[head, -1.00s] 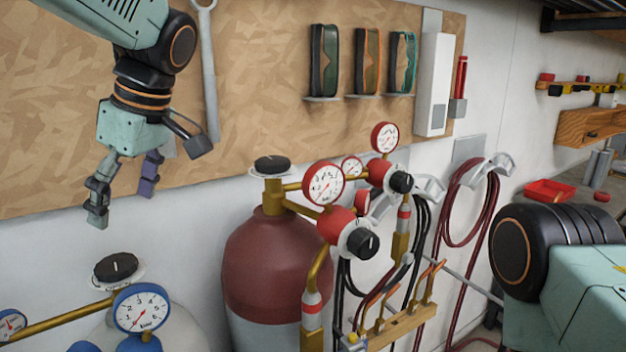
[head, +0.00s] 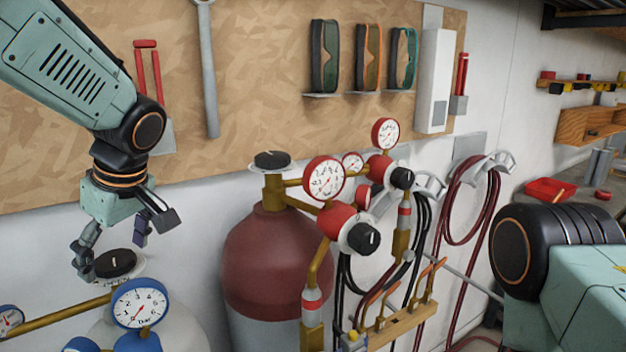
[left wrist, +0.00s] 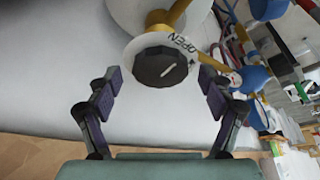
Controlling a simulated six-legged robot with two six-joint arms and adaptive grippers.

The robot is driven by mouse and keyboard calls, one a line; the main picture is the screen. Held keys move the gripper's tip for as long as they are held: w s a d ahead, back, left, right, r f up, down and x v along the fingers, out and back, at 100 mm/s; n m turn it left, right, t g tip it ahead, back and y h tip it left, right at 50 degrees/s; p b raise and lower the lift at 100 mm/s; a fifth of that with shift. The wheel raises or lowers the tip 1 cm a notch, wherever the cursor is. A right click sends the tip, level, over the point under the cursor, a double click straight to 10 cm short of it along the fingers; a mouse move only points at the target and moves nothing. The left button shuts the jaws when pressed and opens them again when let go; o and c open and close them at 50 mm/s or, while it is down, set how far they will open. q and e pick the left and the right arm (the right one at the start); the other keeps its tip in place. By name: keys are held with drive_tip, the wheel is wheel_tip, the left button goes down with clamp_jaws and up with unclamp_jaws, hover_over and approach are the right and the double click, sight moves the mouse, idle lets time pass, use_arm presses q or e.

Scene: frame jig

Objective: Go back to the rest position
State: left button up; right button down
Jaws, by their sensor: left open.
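My left gripper (head: 112,256) is open and empty, pointing down just above and around the black valve knob (head: 113,264) of the white cylinder at the lower left. In the left wrist view the knob (left wrist: 160,67) shows between and beyond the two open fingers (left wrist: 158,98), with a white disc marked OPEN (left wrist: 183,45) behind it. I cannot tell whether a finger touches the knob. My right arm shows at the right edge of the head view, but its gripper is out of view.
A blue-rimmed gauge (head: 139,304) sits on brass piping close to my left gripper. A dark red cylinder (head: 277,262) with red regulators and gauges (head: 324,178) stands to its right. A wrench (head: 208,75) and goggles (head: 325,55) hang on the board behind.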

use_arm(q)
drive_tip(key=m, duration=0.1)
drive_tip(key=m+t, duration=0.1)
drive_tip(key=shift+s+m+h, duration=0.2)
drive_tip(key=shift+m+h, duration=0.1)
drive_tip(key=shift+m, duration=0.1)
drive_tip(key=shift+a+m, duration=0.1)
drive_tip(key=shift+m, duration=0.7)
drive_tip(key=m+t+h, duration=0.1)
drive_tip(key=m, duration=0.1)
drive_tip(key=shift+r+m+p, duration=0.1)
drive_tip(key=shift+m+p, duration=0.2)
drive_tip(key=shift+s+a+r+m+t+h+p, duration=0.15)
drive_tip(key=shift+m+t+h+p, duration=0.15)
drive_tip(key=shift+m+p, duration=0.45)
drive_tip(key=m+h+p, duration=0.1)
drive_tip(key=m+p, duration=0.2)
drive_tip(key=m, duration=0.1)
drive_tip(key=shift+a, duration=0.15)
drive_tip(key=m+h+p, duration=0.2)
drive_tip(key=m+p, duration=0.3)
drive_tip(key=p, duration=0.2)
drive_tip(key=shift+a, duration=0.15)
drive_tip(key=shift+a+m+h+p, duration=0.1)
drive_tip(key=shift+m+h+p, duration=0.3)
drive_tip(key=shift+p, duration=0.45)
drive_tip(key=shift+f, duration=0.2)
